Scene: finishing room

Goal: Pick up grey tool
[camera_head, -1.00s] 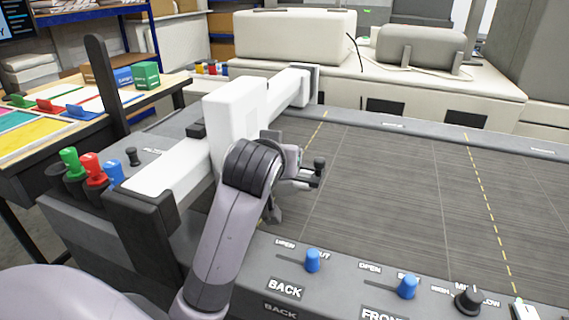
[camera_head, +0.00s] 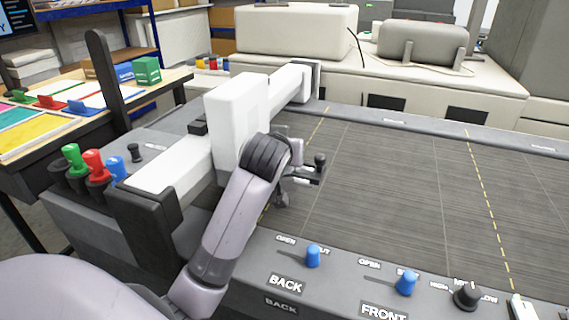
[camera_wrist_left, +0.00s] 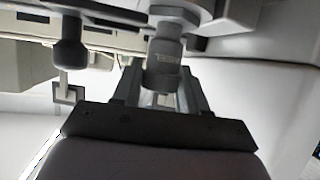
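The grey tool (camera_wrist_left: 165,68) shows in the left wrist view as a grey cylinder with a small label and a wider collar above. In the head view I cannot make it out clearly behind my left wrist. My left gripper (camera_head: 284,190) is beside the white carriage of the cutting table. In the left wrist view my left gripper (camera_wrist_left: 161,92) has its fingers apart, one on each side of the lower part of the grey tool. I cannot tell whether they touch it. My right gripper is not in view.
A black knob (camera_wrist_left: 68,45) hangs left of the grey tool; a black knob (camera_head: 320,161) also shows by the carriage (camera_head: 236,115). Green (camera_head: 73,157), red (camera_head: 95,165) and blue (camera_head: 117,172) tools stand in holders at left. The dark table bed (camera_head: 400,190) is clear at right.

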